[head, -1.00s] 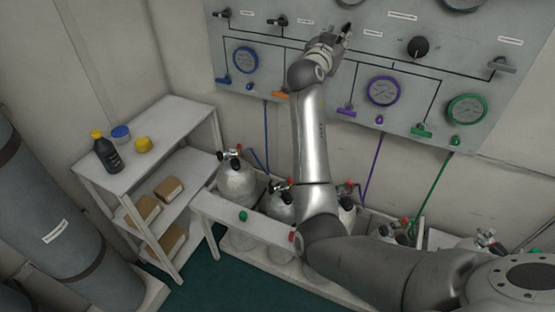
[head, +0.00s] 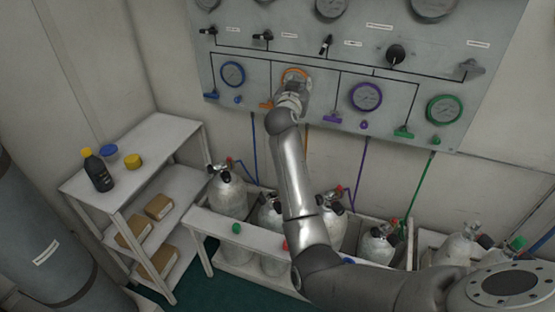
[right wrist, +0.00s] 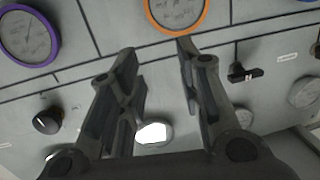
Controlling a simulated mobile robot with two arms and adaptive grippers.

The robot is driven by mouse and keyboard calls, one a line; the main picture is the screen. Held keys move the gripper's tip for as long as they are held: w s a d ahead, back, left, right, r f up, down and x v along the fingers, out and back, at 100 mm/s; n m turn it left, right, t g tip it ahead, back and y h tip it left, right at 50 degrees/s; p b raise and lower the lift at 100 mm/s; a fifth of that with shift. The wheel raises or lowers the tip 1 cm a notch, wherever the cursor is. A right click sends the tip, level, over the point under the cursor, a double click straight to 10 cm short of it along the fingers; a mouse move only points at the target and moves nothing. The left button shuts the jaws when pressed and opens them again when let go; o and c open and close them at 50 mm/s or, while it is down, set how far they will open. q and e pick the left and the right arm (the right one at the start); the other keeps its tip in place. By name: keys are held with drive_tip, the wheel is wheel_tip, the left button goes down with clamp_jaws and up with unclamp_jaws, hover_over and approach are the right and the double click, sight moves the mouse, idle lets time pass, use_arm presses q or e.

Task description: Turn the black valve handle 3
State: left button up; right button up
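A row of black valve handles runs along the upper panel in the head view. The third from the left, taken as black valve handle 3 (head: 326,45), stands nearly upright, leaning slightly; its number is too small to read. My right gripper (head: 293,84) is below and left of it, in front of the orange gauge (head: 296,72). In the right wrist view, the right gripper (right wrist: 155,60) is open, with nothing between its fingers. Handle 3 does not show clearly there; the left finger may hide it. Another black handle (right wrist: 245,73) lies right of the fingers. My left gripper is not in view.
The grey panel (head: 225,50) also carries a round black knob (head: 396,54), a purple gauge (head: 366,96) and small coloured levers. Gas cylinders (head: 228,195) stand in a rack below. A white shelf (head: 150,150) with bottles and boxes is at the left.

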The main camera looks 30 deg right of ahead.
drive_tip(key=a+f+n+y, duration=0.2)
drive_tip(key=a+f, duration=0.1)
drive_tip(key=f, duration=0.8)
drive_tip(key=a+f+n+y, duration=0.2)
drive_tip(key=a+f+n, duration=0.1)
drive_tip(key=f, duration=0.9)
drive_tip(key=shift+s+a+g+b, duration=0.4)
drive_tip(key=shift+s+a+b, duration=0.05)
drive_tip(key=shift+a, duration=0.1)
drive_tip(key=n+h, duration=0.7)
drive_tip(key=n, duration=1.8)
approach(324, 47)
drive_tip(key=p+x, duration=0.3)
drive_tip(key=x, duration=0.5)
drive_tip(key=shift+w+d+r+p, duration=0.1)
drive_tip(key=shift+w+d+p, duration=0.05)
drive_tip(key=shift+d+p, duration=0.2)
drive_tip(key=shift+p+x, duration=0.3)
drive_tip(key=shift+x, duration=0.75)
